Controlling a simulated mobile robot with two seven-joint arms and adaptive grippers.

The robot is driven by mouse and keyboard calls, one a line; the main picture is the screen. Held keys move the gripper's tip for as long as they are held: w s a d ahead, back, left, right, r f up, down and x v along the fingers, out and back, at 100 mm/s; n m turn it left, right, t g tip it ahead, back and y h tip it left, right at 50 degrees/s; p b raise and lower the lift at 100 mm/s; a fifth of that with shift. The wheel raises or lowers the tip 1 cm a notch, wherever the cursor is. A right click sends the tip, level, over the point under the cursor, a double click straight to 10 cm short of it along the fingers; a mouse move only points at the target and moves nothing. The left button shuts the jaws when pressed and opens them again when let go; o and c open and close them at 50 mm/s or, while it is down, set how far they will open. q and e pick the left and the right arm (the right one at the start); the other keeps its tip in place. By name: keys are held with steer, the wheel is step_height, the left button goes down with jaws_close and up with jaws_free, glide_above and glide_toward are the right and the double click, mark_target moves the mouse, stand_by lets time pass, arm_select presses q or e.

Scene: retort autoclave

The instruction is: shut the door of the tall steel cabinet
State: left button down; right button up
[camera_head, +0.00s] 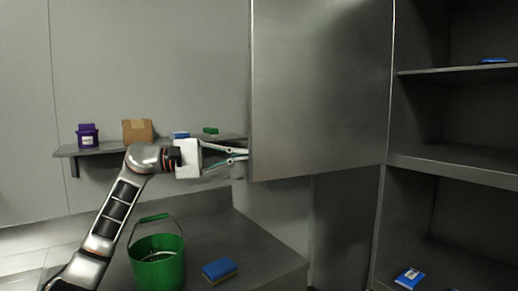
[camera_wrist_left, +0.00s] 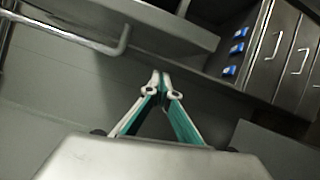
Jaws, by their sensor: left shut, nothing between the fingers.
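The steel cabinet's door (camera_head: 320,85) is a broad grey panel standing open in the head view. The cabinet interior (camera_head: 450,115) shows open to its right, with shelves. My left gripper (camera_head: 243,155) comes in from the left, at the lower part of the door's left edge. Its fingers are shut and empty; in the left wrist view the fingertips (camera_wrist_left: 160,78) are together. I cannot tell whether they touch the door or lie just behind its edge. My right gripper is not in view.
A wall shelf (camera_head: 100,149) holds a purple container (camera_head: 87,136), a cardboard box (camera_head: 137,131) and sponges. Below, a green bucket (camera_head: 157,264) and a blue sponge (camera_head: 219,270) stand on a grey counter (camera_head: 262,250). A blue packet (camera_head: 409,278) lies low in the cabinet.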

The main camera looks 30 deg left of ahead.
mark_target(278, 148)
arm_select(q)
steer(key=s+a+r+m, duration=0.1)
steer(key=a+r, duration=0.1)
steer(key=a, duration=0.1)
steer(key=shift+y, duration=0.4)
steer(key=w+d+p, duration=0.1)
steer(key=d, duration=0.2)
steer(key=w+d+p, duration=0.2)
steer(key=d, duration=0.2)
steer(key=w+d+p, duration=0.1)
steer(key=d, duration=0.2)
steer(key=shift+w+d+r, duration=0.1)
steer(key=shift+w+d, duration=0.05)
steer(key=shift+w, duration=0.25)
steer(key=shift+d, duration=0.1)
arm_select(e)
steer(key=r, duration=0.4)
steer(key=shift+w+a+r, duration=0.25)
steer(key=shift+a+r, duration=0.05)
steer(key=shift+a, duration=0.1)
arm_select(q)
steer(key=shift+s+d, duration=0.1)
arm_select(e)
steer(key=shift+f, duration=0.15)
